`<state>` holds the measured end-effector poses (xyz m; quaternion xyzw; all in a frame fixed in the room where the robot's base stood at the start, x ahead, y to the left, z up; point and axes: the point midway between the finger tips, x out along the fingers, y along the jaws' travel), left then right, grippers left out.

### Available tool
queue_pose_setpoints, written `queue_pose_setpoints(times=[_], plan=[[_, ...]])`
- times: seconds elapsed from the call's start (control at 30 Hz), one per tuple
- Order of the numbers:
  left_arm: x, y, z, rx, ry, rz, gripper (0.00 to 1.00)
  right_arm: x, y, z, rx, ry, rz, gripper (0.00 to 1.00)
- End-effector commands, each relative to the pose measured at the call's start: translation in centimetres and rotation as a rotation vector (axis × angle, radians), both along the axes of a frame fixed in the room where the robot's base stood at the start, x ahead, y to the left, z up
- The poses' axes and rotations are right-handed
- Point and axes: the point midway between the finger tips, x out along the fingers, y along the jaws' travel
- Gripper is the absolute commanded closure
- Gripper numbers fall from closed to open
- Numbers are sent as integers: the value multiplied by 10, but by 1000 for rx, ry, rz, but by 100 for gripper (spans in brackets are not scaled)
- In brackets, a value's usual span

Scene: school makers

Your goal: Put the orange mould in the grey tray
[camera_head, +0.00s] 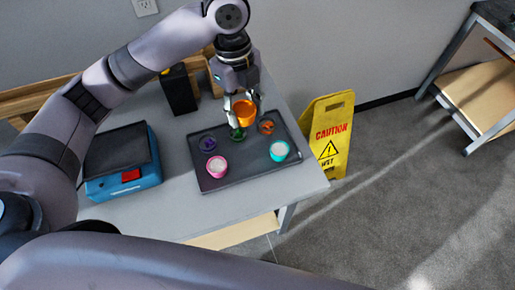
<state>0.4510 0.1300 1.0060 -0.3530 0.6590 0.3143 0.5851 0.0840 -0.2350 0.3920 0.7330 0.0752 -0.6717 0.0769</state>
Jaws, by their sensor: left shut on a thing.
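My left gripper (241,114) points down over the grey tray (240,178) and is shut on the orange mould (246,113), a small orange cup. The mould is held over the back part of the tray; I cannot tell whether its bottom touches anything. The dark grey tray lies on the table. In it are a pink cup (217,168), a teal cup (279,151), a purple item (207,143), a dark item with orange in it (267,127) and a green item (238,134), partly hidden below the gripper. My right gripper is not in view.
The grey table (163,208) also holds a blue device with a black top (122,162), left of the tray. A black box (178,91) stands behind. A yellow caution sign (329,135) stands on the floor beside the table's right edge. A bench (482,95) stands far right.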

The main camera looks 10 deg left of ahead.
Motion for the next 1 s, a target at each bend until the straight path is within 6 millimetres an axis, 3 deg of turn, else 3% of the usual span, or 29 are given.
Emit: queue_pose_setpoints(times=[0.1,0.4,1.0], plan=[[-2,1,-34,2,7,2,91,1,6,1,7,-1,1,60],[-2,0,-110,1,6,2,91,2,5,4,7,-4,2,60],[-1,1,-177,1,1,2,91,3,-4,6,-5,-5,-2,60]])
